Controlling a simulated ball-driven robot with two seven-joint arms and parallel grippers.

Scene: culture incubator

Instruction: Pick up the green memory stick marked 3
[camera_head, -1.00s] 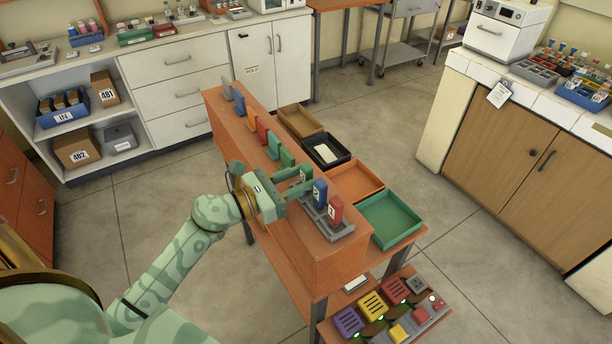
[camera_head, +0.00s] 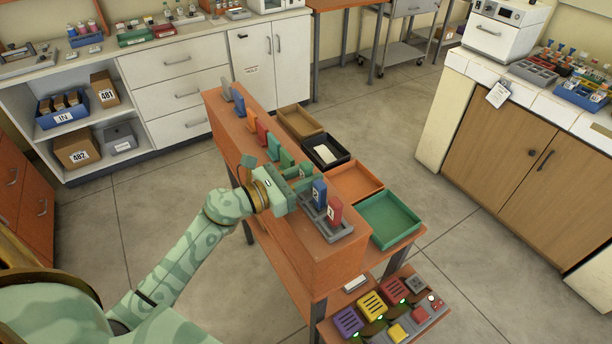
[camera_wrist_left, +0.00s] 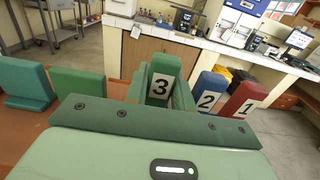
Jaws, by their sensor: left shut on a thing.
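The green memory stick marked 3 (camera_wrist_left: 160,82) stands upright between the fingers of my left gripper (camera_wrist_left: 162,97) in the left wrist view. In the head view the left gripper (camera_head: 299,182) is over the top of the orange-brown stand (camera_head: 300,238), and the stick is mostly hidden by the fingers. The blue stick marked 2 (camera_head: 320,196) and the red stick marked 1 (camera_head: 334,211) stand beside it in a grey holder. I cannot tell whether stick 3 is clear of the holder.
Unmarked-looking green sticks (camera_head: 286,159), a red one (camera_head: 262,133) and others line the stand's top further back. Green (camera_head: 412,236), orange (camera_head: 372,192), black (camera_head: 345,160) and brown (camera_head: 318,132) trays lie to the right. A coloured button panel (camera_head: 385,312) is in front.

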